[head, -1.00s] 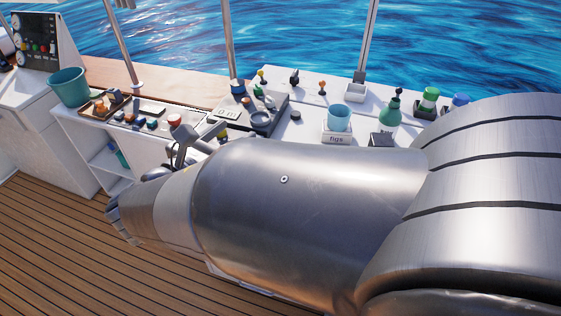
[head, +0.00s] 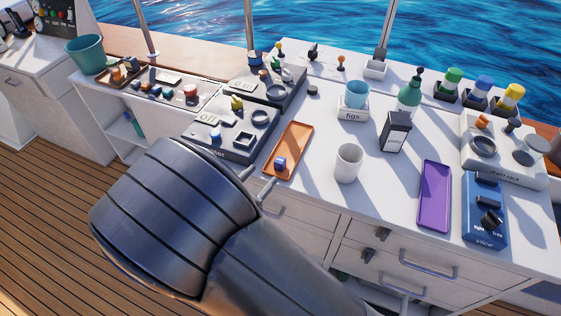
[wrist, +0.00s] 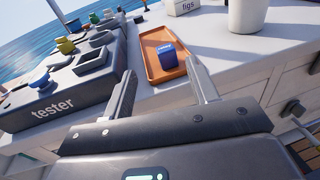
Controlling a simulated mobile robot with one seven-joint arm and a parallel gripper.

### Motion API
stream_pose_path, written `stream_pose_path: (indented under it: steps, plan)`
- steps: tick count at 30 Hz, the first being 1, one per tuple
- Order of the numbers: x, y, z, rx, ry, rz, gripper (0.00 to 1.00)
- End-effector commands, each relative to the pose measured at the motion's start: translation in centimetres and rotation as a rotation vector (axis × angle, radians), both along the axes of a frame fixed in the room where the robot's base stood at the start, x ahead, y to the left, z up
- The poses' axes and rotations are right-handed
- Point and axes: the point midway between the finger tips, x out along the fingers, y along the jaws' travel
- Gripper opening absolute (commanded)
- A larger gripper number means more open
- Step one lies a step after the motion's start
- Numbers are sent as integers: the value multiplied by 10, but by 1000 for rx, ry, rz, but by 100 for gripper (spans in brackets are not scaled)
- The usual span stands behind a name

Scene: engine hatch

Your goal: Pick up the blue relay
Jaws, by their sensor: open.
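The blue relay (head: 280,163) is a small blue block on the near part of an orange tray (head: 296,136) on the white counter. In the wrist view the relay (wrist: 167,55) sits on the orange tray (wrist: 153,38), beyond and between my fingertips. My gripper (wrist: 160,80) is open and empty, with one finger on each side of the line to the relay. It is short of the relay and not touching it. In the head view my arm covers most of the gripper; only finger parts (head: 258,182) show near the counter's front edge.
The dark tester box (wrist: 60,95) stands just left of the tray. A white cup (head: 348,162) stands right of it, with a purple tray (head: 434,195) and a blue box (head: 485,215) farther right. Drawer handles (head: 430,268) stick out from the counter front.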

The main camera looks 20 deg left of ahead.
Motion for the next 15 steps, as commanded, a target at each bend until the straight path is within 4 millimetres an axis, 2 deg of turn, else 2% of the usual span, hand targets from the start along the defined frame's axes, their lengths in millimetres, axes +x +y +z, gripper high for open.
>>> stream_pose_path:
  steps: [4,11,15]
  plan:
    - [25,-6,-1,0,-1,-4,54]
    - [43,-11,-3,-1,0,-3,54]
    - [60,-19,-6,-2,-1,-4,54]
